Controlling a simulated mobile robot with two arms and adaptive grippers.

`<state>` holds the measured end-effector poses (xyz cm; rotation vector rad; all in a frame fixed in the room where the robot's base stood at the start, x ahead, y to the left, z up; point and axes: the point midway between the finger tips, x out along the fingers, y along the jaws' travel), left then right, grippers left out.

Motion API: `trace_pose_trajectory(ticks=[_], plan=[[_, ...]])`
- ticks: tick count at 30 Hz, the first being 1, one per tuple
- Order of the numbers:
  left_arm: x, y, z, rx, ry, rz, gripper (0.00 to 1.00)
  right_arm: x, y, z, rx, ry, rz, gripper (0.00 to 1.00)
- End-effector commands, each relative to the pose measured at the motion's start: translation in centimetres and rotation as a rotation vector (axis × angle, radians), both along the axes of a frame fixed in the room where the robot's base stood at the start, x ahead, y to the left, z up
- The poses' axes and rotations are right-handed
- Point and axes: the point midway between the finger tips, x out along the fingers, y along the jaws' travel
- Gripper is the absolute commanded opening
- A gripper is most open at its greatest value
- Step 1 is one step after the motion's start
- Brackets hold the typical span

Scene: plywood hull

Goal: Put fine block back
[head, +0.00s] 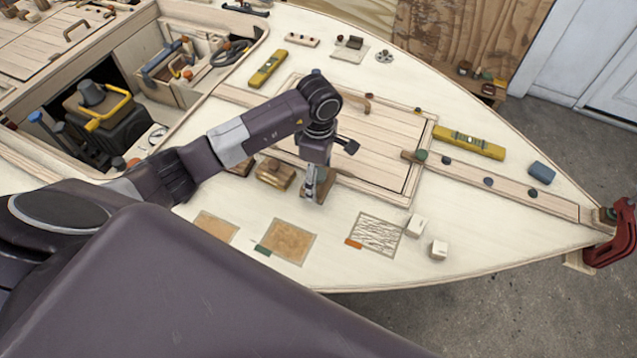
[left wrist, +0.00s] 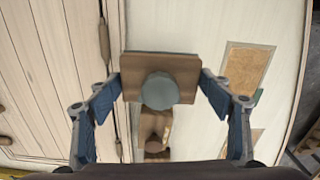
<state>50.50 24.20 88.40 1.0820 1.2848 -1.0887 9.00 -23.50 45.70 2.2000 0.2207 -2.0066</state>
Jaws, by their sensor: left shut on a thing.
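My left gripper (head: 314,192) is over the deck, beside the hatch panel's near edge. It is shut on a flat brown block (head: 327,190) with a round grey-blue knob. In the left wrist view the block (left wrist: 133,80) sits between the two fingers of the gripper (left wrist: 161,82), its knob (left wrist: 160,91) facing the camera. No mark on it reads as fine. I cannot tell how far it is above the deck. A tan block (head: 275,173) stands to the left, with a darker one (head: 240,166) beyond it. My right gripper is not in view.
Two brown patches (head: 287,241) (head: 215,227) and a scribbled patch (head: 375,233) lie on the near deck, with two small white blocks (head: 415,225) (head: 438,249) to the right. Yellow levels (head: 469,143) (head: 268,68) lie farther off. A red clamp (head: 612,235) grips the bow.

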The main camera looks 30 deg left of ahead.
Motion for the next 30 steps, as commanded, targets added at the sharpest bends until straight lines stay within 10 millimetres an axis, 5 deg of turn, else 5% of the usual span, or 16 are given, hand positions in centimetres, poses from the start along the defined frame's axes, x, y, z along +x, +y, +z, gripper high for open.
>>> trace_pose_trajectory(ticks=[8,20,21,25,30], plan=[[-0.1,0.0,-3.7,0.000,0.003,0.000,0.34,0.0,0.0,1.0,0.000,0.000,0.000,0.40],[0.0,0.0,-4.4,0.001,0.001,0.000,0.34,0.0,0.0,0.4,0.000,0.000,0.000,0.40],[-0.1,0.0,-4.3,0.001,0.001,0.000,0.76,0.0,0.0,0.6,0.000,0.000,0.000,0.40],[-0.1,0.0,-4.2,0.001,0.002,0.000,0.90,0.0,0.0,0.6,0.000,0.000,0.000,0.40],[-0.1,0.0,-4.2,0.001,0.002,0.000,0.90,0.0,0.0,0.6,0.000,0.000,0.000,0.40]])
